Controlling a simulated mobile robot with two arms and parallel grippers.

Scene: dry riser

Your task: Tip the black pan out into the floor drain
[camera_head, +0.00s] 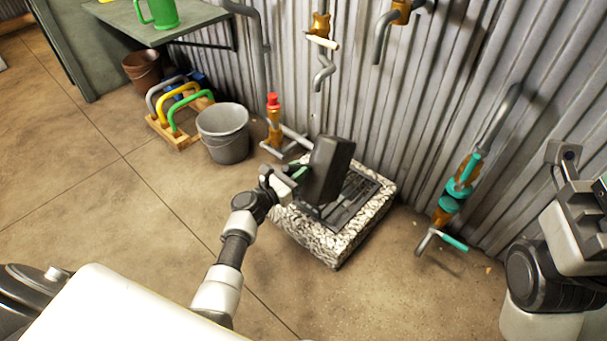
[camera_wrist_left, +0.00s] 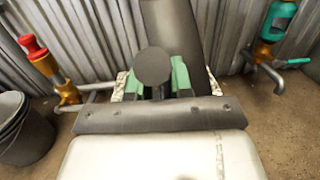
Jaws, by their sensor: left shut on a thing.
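The black pan (camera_head: 328,170) is held steeply tilted, almost on edge, above the floor drain. My left gripper (camera_head: 298,173) is shut on the pan at its near left side. In the left wrist view the green finger pads (camera_wrist_left: 157,80) sit on both sides of a dark round part, with the pan (camera_wrist_left: 172,35) rising behind. The floor drain has a dark grate (camera_head: 352,204) inside a pebbled raised surround (camera_head: 329,243). The pan hides part of the grate. What is inside the pan is not visible. My right arm is at the right edge, its fingers unclear.
A grey bucket (camera_head: 224,133) stands left of the drain, beside a wooden rack with coloured handles (camera_head: 179,109). A red-capped valve (camera_head: 273,118) and a teal-handled tap (camera_head: 455,199) flank the drain along the corrugated wall (camera_head: 440,100). The floor in front is clear.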

